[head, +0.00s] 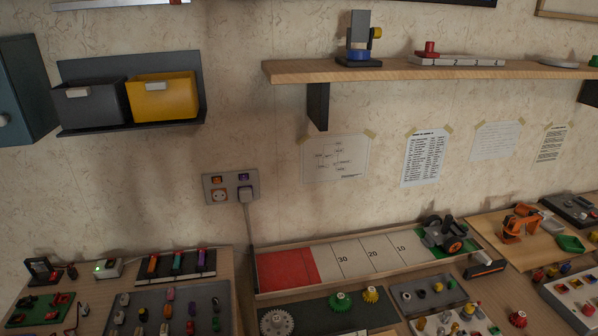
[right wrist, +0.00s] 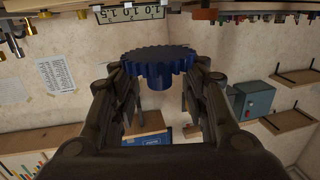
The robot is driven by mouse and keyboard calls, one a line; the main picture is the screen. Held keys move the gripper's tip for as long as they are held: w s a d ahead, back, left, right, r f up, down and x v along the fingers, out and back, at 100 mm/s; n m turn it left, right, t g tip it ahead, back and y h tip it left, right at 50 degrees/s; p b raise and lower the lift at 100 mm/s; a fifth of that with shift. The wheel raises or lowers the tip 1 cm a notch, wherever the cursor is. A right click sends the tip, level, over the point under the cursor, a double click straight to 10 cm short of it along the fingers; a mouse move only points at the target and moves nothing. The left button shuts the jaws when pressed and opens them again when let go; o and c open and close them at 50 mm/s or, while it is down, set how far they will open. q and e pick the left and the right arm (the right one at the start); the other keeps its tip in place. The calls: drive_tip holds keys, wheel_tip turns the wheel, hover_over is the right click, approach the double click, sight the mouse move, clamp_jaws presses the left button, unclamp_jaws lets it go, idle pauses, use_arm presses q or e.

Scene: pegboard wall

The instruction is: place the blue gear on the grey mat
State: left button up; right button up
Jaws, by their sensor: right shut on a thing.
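The blue gear (right wrist: 160,62) is toothed with a short hub below its disc. It shows in the right wrist view, held up between the two fingers of my right gripper (right wrist: 159,78). The gripper is shut on it. The head view shows neither the blue gear nor either gripper. In the head view a dark grey mat (head: 382,316) lies at the bottom centre with a white gear (head: 277,321), a green gear (head: 340,301) and a yellow gear (head: 370,294) on it. I cannot tell whether this is the grey mat of the task.
A long tray with a red end (head: 287,268) and numbered fields lies behind the dark mat. Grey boards with small parts (head: 205,290) stand to its left and right. A wooden shelf (head: 300,72) is on the wall above. The right part of the dark mat is bare.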

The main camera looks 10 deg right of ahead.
drive_tip(key=w+d+r+m+h, duration=0.2)
drive_tip(key=w+d+r+h, duration=0.1)
drive_tip(key=w+r, duration=0.6)
drive_tip(key=shift+w+r+m+h, duration=0.35)
drive_tip(key=shift+w+h, duration=0.15)
drive_tip(key=shift+w, duration=1.1)
drive_tip(key=shift+f, duration=0.1)
